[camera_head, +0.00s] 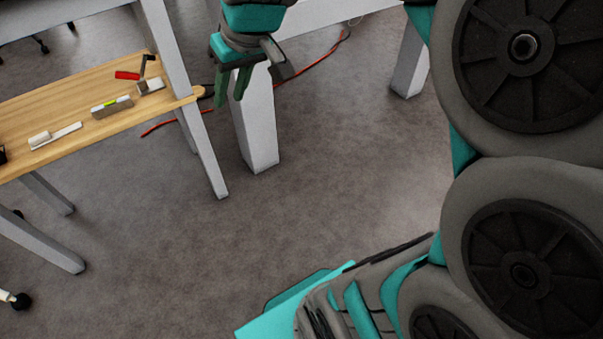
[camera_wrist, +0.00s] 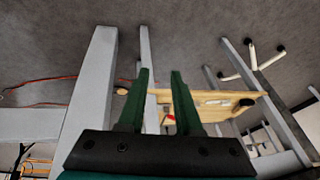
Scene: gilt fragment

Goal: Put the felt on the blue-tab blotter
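My gripper (camera_head: 231,97) hangs at the top middle of the head view, over the floor and to the right of a wooden table (camera_head: 75,125). Its two green fingers stand apart with nothing between them; the open gripper (camera_wrist: 160,76) also shows in the wrist view. I cannot pick out the felt or a blue-tab blotter in either view. The tabletop (camera_wrist: 235,97) appears small and distant beyond the fingers in the wrist view.
On the table are a red object (camera_head: 127,75), a white piece bearing a dark upright part (camera_head: 150,86), a grey block with a yellow-green mark (camera_head: 112,106) and a white flat piece (camera_head: 55,136). White table legs (camera_head: 255,125) and a red cable (camera_head: 160,126) are nearby. Open floor (camera_head: 330,180) lies centrally.

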